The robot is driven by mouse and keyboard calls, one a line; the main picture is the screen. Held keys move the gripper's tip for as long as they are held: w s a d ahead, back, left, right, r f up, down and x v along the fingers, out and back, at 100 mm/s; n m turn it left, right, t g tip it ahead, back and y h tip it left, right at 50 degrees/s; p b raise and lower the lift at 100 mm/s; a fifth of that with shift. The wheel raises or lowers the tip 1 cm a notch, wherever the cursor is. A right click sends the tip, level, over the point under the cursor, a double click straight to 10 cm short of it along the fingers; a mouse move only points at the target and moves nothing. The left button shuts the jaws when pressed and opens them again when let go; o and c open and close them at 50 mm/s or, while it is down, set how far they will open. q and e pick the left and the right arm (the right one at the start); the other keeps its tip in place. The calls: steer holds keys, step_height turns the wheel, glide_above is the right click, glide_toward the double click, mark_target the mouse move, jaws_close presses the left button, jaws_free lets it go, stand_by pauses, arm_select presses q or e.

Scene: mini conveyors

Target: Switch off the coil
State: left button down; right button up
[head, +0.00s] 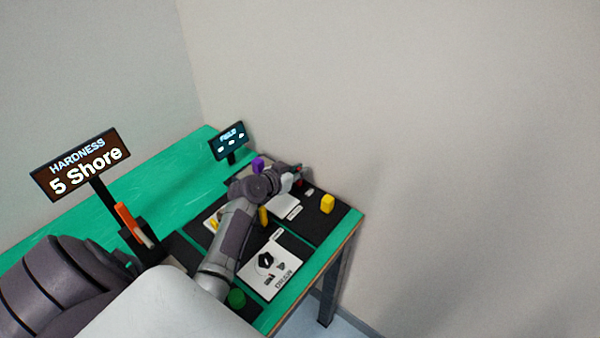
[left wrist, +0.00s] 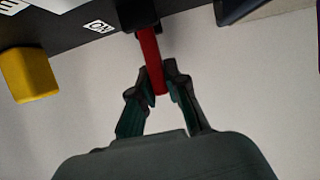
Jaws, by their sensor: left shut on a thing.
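My left gripper (head: 298,180) reaches over the far right of the table, its arm crossing the panels. In the left wrist view the same gripper (left wrist: 158,92) is shut on the end of a red lever (left wrist: 150,62), its fingers on both sides. The lever comes out of a dark mount at the top of that view, beside a small white label reading "ON" (left wrist: 98,27). In the head view the lever is mostly hidden by the gripper. The coil itself I cannot make out clearly. A small screen reading "FIELD" (head: 230,136) stands behind.
A yellow block (head: 327,204) sits right of the gripper; it also shows in the left wrist view (left wrist: 28,75). A purple piece (head: 258,163) is behind my arm. A "HARDNESS 5 Shore" sign (head: 80,165) stands left. A white dial panel (head: 271,269) and green knob (head: 237,298) lie nearer.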

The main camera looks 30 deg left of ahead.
arm_select(q)
steer(key=c, duration=1.2)
jaws_free()
steer(key=shift+c, duration=0.2)
steer(key=shift+o, duration=0.4)
steer(key=shift+s+r, duration=0.1)
steer(key=shift+s, duration=0.15)
steer(key=v, duration=1.1)
steer(key=shift+s, duration=0.15)
steer(key=shift+r, duration=0.1)
